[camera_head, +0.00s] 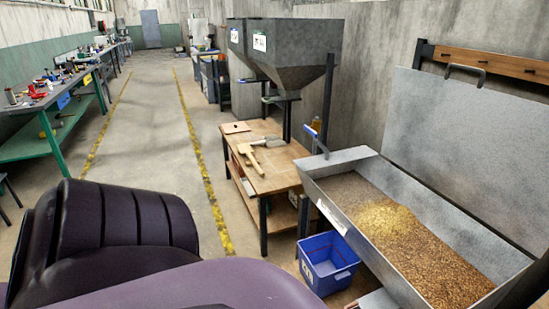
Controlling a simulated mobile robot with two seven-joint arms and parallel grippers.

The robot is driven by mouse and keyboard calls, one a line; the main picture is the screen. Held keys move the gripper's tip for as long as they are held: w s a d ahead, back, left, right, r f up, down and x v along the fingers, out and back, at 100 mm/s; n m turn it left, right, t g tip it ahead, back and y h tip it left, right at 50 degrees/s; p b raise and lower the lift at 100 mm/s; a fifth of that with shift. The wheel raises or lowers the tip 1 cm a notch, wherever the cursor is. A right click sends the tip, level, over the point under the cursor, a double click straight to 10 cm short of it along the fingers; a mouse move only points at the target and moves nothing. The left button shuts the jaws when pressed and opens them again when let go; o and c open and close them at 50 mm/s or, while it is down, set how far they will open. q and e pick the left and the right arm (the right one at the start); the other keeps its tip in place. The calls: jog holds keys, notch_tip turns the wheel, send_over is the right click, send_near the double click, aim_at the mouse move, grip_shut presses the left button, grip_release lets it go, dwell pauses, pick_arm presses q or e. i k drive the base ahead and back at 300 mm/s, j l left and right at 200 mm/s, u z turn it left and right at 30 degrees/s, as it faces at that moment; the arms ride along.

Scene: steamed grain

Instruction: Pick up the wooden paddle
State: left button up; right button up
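The wooden paddle (251,159) lies flat on the wooden worktable (283,177) near the middle of the head view. Its pale handle and wider end are in plain sight, and nothing covers it. Neither of my grippers shows in this view. Large dark purple rounded parts, which appear to be mine, fill the lower left.
A metal scoop (268,142) and a small wooden board (236,128) lie near the paddle. Grey hoppers (300,45) hang behind the table. A metal bin of grain (340,160) and a blue crate (329,281) stand at right. The floor (150,140) left of the table is clear.

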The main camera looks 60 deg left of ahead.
aim_at(245, 149)
jog(key=j+u, duration=0.2)
jog(key=u, duration=0.95)
jog(key=l+u, duration=0.2)
jog(key=u, duration=0.95)
jog(key=i+j, duration=0.35)
jog(key=i, duration=0.2)
jog(key=i+j, duration=0.3)
jog(key=i, duration=0.2)
jog(key=i+j, duration=0.35)
jog(key=i, duration=0.2)
jog(key=i+j, duration=0.35)
jog(key=i, duration=0.2)
jog(key=i+j, duration=0.3)
jog(key=i, duration=0.2)
jog(key=i+j+z, duration=0.2)
jog(key=z, duration=0.15)
jog(key=i+j+z, duration=0.4)
jog(key=l+z, duration=0.1)
jog(key=z, duration=0.9)
jog(key=k+l, duration=0.05)
